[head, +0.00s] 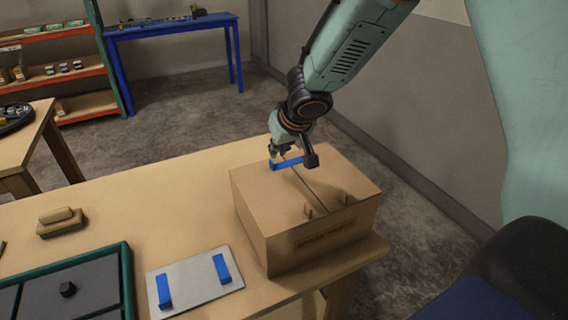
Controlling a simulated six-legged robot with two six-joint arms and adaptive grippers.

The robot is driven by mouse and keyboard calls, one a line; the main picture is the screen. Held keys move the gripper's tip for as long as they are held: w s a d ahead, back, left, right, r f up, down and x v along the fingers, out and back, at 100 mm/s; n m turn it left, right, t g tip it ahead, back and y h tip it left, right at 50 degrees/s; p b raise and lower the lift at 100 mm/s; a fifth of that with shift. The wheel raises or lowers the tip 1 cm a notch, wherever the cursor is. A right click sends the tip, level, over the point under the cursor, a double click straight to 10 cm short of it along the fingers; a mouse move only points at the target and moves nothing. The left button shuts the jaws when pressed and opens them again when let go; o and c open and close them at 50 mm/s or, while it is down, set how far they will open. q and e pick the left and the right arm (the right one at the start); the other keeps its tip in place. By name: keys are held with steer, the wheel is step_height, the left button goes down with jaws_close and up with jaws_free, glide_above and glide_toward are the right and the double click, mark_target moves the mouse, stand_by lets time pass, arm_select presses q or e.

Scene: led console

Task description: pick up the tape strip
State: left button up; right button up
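One blue tape strip (289,163) is at the back of the cardboard box (262,208), across the top seam. My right gripper (296,156) is just above this strip with its fingers spread, one near each end. I cannot tell whether a finger touches it. Two more blue tape strips lie on a light grey plate on the table, one at the left (165,290) and one at the right (221,268). My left gripper is out of view.
The plate (195,284) lies left of the box on the wooden table (150,212). A dark tray with a green rim (124,268) and a small stacked wooden block (60,222) are further left. Two small tabs (308,211) stand on the box's front top edge. The table's back middle is clear.

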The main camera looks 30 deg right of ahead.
mark_target(272, 161)
steer(key=shift+f, duration=0.6)
steer(key=x, duration=0.3)
steer(key=b+x, duration=0.1)
steer(key=shift+w+a, duration=0.25)
steer(key=shift+a, duration=0.05)
steer(key=shift+w+f, duration=0.2)
steer(key=shift+f, duration=0.1)
steer(key=shift+s+d+r, duration=0.15)
steer(key=shift+s+r, duration=0.1)
steer(key=shift+s, duration=0.15)
steer(key=shift+c, duration=0.7)
steer(key=shift+w+f, duration=0.1)
steer(key=shift+w, duration=0.15)
jaws_close()
